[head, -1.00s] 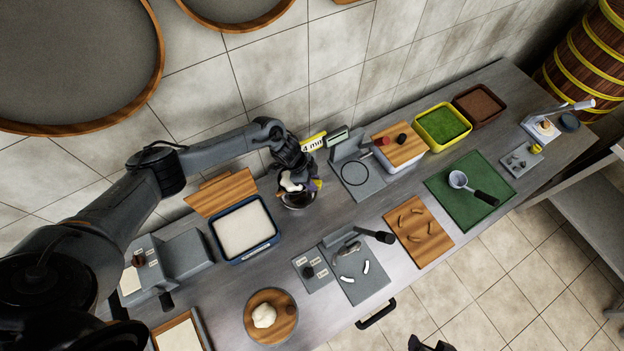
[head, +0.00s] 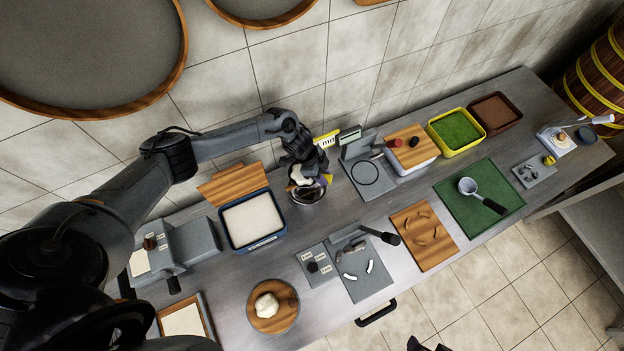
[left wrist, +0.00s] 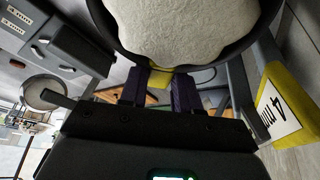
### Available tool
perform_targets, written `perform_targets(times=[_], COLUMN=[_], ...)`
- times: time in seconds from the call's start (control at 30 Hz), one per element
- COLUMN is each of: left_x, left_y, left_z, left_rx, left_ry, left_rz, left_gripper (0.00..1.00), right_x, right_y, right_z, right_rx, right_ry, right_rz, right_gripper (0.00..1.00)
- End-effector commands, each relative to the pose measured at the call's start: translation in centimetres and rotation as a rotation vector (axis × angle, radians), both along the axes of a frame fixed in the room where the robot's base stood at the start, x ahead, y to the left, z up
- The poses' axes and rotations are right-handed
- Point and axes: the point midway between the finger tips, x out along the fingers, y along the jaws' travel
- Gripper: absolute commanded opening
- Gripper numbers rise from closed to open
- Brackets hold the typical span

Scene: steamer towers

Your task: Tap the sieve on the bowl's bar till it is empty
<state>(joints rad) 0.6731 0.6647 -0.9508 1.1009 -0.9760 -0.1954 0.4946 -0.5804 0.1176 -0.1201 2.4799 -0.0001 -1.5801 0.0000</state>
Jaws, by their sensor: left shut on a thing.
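My left gripper (head: 312,168) is shut on the sieve's yellow handle, between purple fingers (left wrist: 160,88) in the left wrist view. The sieve (left wrist: 112,45) is a dark round rim heaped with white material (left wrist: 185,28); it is not empty. In the head view the white material (head: 299,174) shows over a dark bowl (head: 308,197) near the back wall. The gripper hides part of both, and I cannot tell whether the sieve touches the bowl's bar. A dark tip of what looks like my right gripper (head: 425,346) shows at the bottom edge, its jaws unclear.
A blue-rimmed tub of white material (head: 252,222) stands left of the bowl. A dough ball on a round board (head: 268,306) is in front. The counter just before the bowl is clear.

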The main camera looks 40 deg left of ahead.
Motion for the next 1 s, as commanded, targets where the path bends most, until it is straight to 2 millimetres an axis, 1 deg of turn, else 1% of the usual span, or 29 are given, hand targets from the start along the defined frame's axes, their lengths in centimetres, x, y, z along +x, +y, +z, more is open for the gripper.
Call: perform_targets(times=[0.17, 0.27, 0.4, 0.47, 0.77, 1.0], left_x=[0.0, 0.0, 0.0, 0.1, 0.0, 0.0], left_y=[0.0, 0.0, -0.1, 0.0, 0.0, 0.0], left_z=[-0.4, -1.5, -3.6, -3.0, -1.8, -1.8], left_rx=[0.000, 0.000, -0.001, 0.000, 0.000, 0.000], left_ry=[0.000, 0.000, 0.001, -0.001, 0.000, 0.000], left_rz=[0.000, 0.001, 0.001, 0.000, 0.000, 0.000], left_gripper=[0.00, 0.00, 0.00, 0.00, 0.00, 0.00], right_x=[0.0, 0.0, 0.0, 0.0, 0.0, 0.0], right_y=[-0.1, -0.2, -0.2, -0.2, -0.1, 0.0], right_z=[-0.3, -1.3, -3.0, -2.5, -1.1, -1.0], right_rx=[-0.005, -0.007, -0.007, -0.007, -0.004, 0.002], right_ry=[0.000, -0.001, -0.001, 0.003, -0.001, -0.002], right_rz=[0.004, 0.005, 0.004, 0.004, 0.003, -0.001], right_gripper=[0.64, 0.64, 0.64, 0.64, 0.64, 0.64])
